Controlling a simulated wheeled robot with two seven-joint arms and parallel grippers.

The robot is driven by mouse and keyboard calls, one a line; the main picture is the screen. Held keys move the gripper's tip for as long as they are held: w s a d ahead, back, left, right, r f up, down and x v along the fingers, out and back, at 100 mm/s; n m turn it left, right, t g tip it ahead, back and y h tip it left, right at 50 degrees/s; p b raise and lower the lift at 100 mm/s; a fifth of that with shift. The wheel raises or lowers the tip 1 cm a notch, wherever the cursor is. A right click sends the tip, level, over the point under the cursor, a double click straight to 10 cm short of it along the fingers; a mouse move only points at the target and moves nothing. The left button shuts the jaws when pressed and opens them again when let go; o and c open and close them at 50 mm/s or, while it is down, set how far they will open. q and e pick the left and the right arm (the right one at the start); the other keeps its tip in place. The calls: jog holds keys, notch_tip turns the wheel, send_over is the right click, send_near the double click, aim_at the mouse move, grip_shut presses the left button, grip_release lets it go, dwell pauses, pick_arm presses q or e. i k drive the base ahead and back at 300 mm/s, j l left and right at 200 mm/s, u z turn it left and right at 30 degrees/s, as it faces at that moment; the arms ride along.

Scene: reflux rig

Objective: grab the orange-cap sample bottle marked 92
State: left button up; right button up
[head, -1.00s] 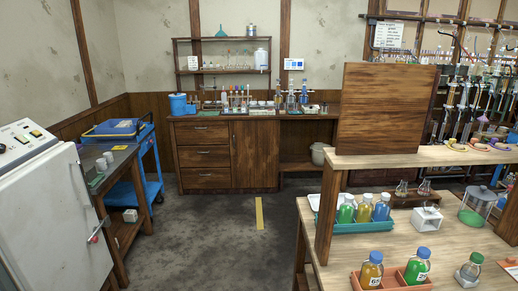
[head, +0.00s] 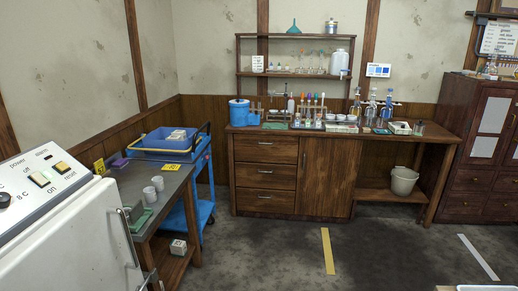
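No orange-cap bottle marked 92 can be made out in the head view now. The bottles with coloured contents seen earlier on the right-hand bench are out of the picture. Small bottles and tubes stand on the wooden cabinet (head: 265,149) at the back wall, too small to read any mark. Neither of my grippers is in view.
A white machine (head: 65,230) stands close at the left. Behind it are a grey-topped table (head: 165,200) with white cups (head: 150,194) and a blue cart (head: 205,185). A bin (head: 403,182) sits under the bench. The middle floor (head: 285,250) is clear.

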aim_at(318, 121)
jog(key=i+z, duration=0.25)
jog(key=i, duration=1.65)
jog(key=i+l+u, duration=0.1)
jog(key=i, duration=0.4)
jog(key=i+l+u, duration=0.15)
jog(key=i, duration=0.3)
jog(key=i+l+u, duration=0.1)
jog(key=i, duration=0.35)
jog(key=i+l+u, duration=0.15)
jog(key=i, duration=0.35)
jog(key=l, duration=0.1)
